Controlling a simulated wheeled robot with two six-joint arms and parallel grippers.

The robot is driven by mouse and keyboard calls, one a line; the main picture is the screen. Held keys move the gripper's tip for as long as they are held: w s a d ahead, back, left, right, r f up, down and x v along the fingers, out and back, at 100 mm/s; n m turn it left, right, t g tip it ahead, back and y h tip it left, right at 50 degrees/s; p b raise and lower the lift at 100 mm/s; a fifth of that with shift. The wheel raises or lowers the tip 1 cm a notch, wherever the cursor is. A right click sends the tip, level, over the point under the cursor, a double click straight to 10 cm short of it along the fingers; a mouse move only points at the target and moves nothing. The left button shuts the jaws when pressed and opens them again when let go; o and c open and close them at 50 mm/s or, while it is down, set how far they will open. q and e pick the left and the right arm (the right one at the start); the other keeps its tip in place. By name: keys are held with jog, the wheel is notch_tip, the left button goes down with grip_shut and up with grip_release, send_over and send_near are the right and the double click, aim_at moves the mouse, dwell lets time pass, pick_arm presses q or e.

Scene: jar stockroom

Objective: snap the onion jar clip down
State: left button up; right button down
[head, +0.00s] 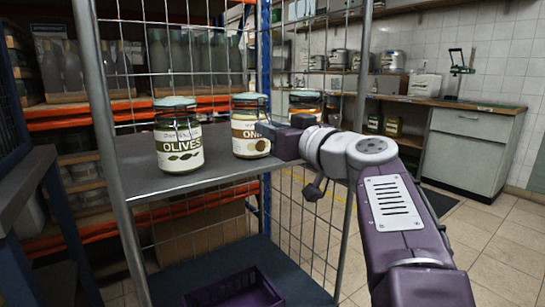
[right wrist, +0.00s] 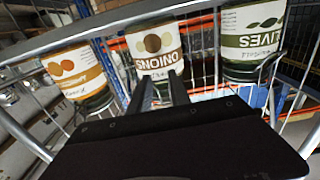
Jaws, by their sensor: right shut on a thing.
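The onion jar (head: 247,134) is glass with a pale teal lid and a cream label. It stands upright on the grey cart shelf (head: 150,180), between the olives jar and an orange-labelled jar. It also shows upside down at the middle of the right wrist view (right wrist: 155,45). My right gripper (head: 276,134) is at the jar's right side in the head view and covers part of its label. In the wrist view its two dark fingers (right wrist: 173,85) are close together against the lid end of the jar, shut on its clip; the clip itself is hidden. My left gripper is not in view.
The olives jar (head: 180,140) stands left of the onion jar, and the orange-labelled jar (head: 306,101) right of it. Wire mesh and metal posts (head: 110,150) enclose the cart. A purple crate (head: 236,290) sits on the lower shelf. Open floor lies to the right.

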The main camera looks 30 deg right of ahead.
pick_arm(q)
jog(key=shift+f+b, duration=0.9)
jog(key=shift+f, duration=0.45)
pick_arm(e)
jog(key=shift+w+f+t, duration=0.25)
jog(key=shift+f+t, duration=0.15)
jog(key=shift+t, duration=0.4)
jog(key=shift+r, duration=0.1)
jog(key=c, duration=1.2)
grip_release()
